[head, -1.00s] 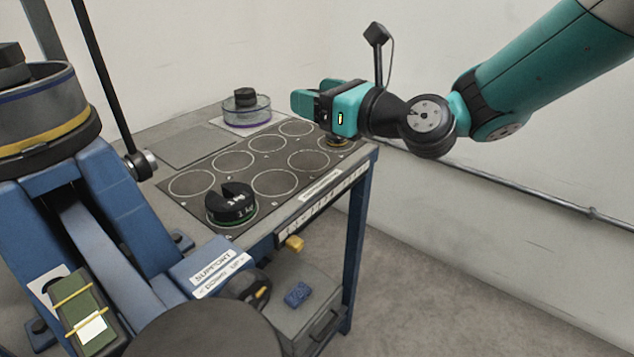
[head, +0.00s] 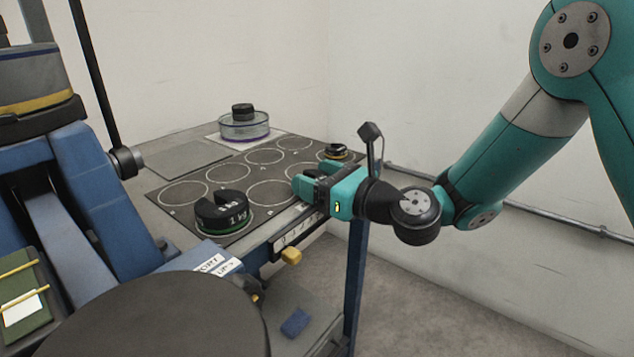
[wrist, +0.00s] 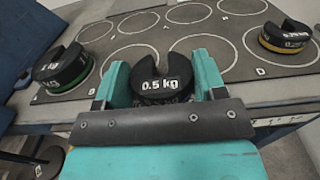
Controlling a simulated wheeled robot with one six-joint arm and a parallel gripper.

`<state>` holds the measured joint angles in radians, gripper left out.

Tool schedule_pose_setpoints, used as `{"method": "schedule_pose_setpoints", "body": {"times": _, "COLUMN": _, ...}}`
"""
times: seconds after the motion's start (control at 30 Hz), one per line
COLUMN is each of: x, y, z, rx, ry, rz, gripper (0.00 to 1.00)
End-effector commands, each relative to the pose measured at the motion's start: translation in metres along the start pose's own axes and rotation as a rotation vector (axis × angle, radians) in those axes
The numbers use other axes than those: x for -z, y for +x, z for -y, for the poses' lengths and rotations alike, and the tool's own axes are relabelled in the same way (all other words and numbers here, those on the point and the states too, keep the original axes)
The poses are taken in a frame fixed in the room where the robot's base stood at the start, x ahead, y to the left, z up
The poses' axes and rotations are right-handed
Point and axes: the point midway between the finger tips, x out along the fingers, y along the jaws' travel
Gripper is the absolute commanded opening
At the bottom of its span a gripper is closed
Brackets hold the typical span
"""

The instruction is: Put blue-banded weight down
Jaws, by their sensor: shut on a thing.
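My gripper (head: 303,187) is shut on a black slotted weight marked 0.5 kg (wrist: 161,86), which sits between its teal fingers in the wrist view. In the wrist view circles of the mat (wrist: 131,60) lie beyond the weight. I cannot tell whether the weight touches the mat.
A green-banded 1 kg weight (head: 221,211) stands on the mat left of my gripper. A yellow-banded weight (head: 336,152) stands at the far right. A clear dish with a black knob (head: 244,125) is at the back. Several circles between them are empty. A blue frame (head: 105,190) is at left.

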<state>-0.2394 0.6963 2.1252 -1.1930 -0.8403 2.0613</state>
Motion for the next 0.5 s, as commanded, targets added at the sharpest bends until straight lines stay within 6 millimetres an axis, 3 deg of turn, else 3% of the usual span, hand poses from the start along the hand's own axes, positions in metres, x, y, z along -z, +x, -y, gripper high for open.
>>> {"method": "schedule_pose_setpoints", "body": {"times": 0.23, "x": 0.0027, "y": 0.0002, "z": 0.0002, "rx": 0.000, "ry": 0.000, "rz": 0.002, "gripper": 0.33}}
{"method": "schedule_pose_setpoints", "body": {"times": 0.27, "x": 0.0025, "y": 0.0000, "z": 0.0001, "rx": 0.000, "ry": 0.000, "rz": 0.000, "gripper": 0.71}}
{"method": "schedule_pose_setpoints", "body": {"times": 0.3, "x": 0.0023, "y": 0.0000, "z": 0.0001, "rx": 0.000, "ry": 0.000, "rz": 0.000, "gripper": 0.80}}
{"method": "schedule_pose_setpoints", "body": {"times": 0.37, "x": 0.0023, "y": 0.0000, "z": 0.0001, "rx": 0.000, "ry": 0.000, "rz": 0.000, "gripper": 0.90}}
{"method": "schedule_pose_setpoints", "body": {"times": 0.5, "x": 0.0023, "y": 0.0000, "z": 0.0000, "rx": 0.000, "ry": 0.000, "rz": 0.000, "gripper": 0.90}}
